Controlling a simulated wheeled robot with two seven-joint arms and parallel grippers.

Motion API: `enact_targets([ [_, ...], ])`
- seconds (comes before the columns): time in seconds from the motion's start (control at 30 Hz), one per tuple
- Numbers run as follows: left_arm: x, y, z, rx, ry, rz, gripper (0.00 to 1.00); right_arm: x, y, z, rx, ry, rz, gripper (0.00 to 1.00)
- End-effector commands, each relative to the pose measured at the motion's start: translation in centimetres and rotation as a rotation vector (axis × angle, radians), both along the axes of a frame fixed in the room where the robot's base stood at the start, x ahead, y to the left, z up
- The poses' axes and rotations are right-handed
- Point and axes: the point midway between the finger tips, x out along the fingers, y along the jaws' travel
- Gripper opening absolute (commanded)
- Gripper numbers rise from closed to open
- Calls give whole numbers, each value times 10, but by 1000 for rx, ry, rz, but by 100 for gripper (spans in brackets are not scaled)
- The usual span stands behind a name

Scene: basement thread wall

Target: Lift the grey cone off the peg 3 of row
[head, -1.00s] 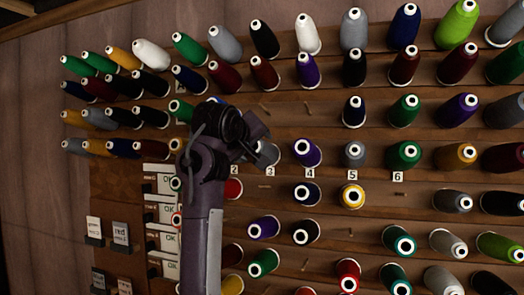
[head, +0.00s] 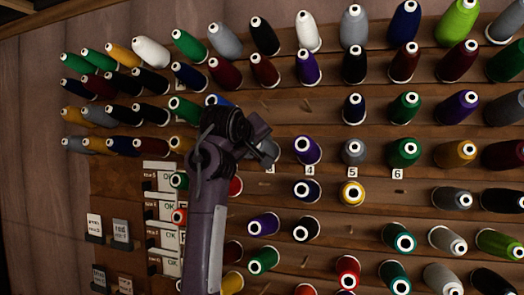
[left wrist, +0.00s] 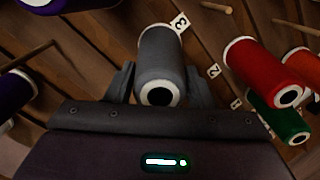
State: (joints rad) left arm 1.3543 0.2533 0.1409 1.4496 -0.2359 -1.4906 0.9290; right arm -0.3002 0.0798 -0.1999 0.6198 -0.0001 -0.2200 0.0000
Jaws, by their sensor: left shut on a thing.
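The grey cone (left wrist: 161,58) stands between the two fingers of my left gripper (left wrist: 160,84) in the left wrist view, with its white-ringed top end toward the camera. The gripper is shut on it. The tag with a 3 (left wrist: 180,22) is right beside the cone's far end. In the head view my left gripper (head: 263,142) covers much of the grey cone (head: 270,151), just above tag 3. The peg inside the cone is hidden, and I cannot tell whether the cone's base touches the wall. My right gripper is not in view.
A purple cone (head: 307,150) at tag 4 stands close to the right of the gripper. In the left wrist view a red cone (left wrist: 262,68) and a green cone (left wrist: 283,118) stand to the right. A bare peg (left wrist: 30,55) sticks out to the left.

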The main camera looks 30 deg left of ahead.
Motion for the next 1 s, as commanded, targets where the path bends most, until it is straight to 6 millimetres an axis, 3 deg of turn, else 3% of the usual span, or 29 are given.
enact_targets([
  [1.0, -74, -18, 15, 0, -1, 0, 28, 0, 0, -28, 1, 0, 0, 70],
])
